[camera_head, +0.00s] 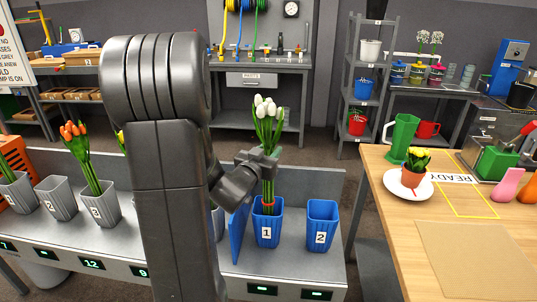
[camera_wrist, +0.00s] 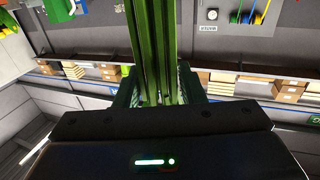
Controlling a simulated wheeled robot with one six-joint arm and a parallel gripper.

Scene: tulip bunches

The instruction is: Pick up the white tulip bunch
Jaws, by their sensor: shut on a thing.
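The white tulip bunch (camera_head: 266,110) stands upright in the head view, its white heads above long green stems. Its lower end, with a red band, is at the mouth of the blue bucket labelled 1 (camera_head: 267,232); whether it touches the bucket's floor is hidden. My gripper (camera_head: 264,163) is shut around the stems, below the leaves. In the wrist view the green stems (camera_wrist: 154,50) run between the two fingers (camera_wrist: 158,88); the flower heads are out of that view.
An empty-looking blue bucket labelled 2 (camera_head: 321,224) stands to the right. A blue divider (camera_head: 238,232) is close on the left. Grey buckets (camera_head: 101,208), one with orange tulips (camera_head: 75,133), stand further left. A wooden table (camera_head: 470,270) with a potted yellow plant (camera_head: 417,168) is at right.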

